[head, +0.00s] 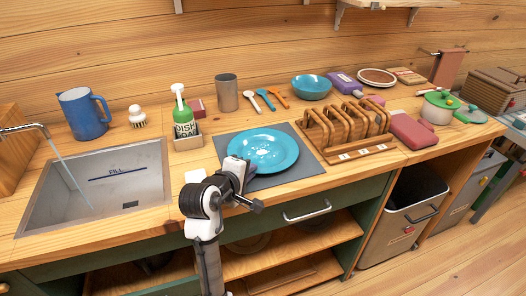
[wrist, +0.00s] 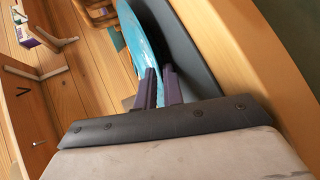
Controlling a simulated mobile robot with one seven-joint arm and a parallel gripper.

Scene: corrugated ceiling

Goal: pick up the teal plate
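The teal plate (head: 263,150) lies on a grey mat (head: 290,178) on the counter and looks flat. My gripper (head: 236,172) is at the plate's near left edge in the head view. In the wrist view the plate (wrist: 143,45) shows edge-on, and its rim runs down to my gripper's two dark fingers (wrist: 161,80). The fingers stand close together with only a narrow gap, one on each side of the rim. They look shut on it, though the contact itself is partly hidden.
A wooden rack (head: 345,130) stands close right of the plate. A sink (head: 100,185) with running water is at the left, beside a soap bottle (head: 183,115). A metal cup (head: 227,92) and several utensils are behind the plate. A teal bowl (head: 311,88) is farther back.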

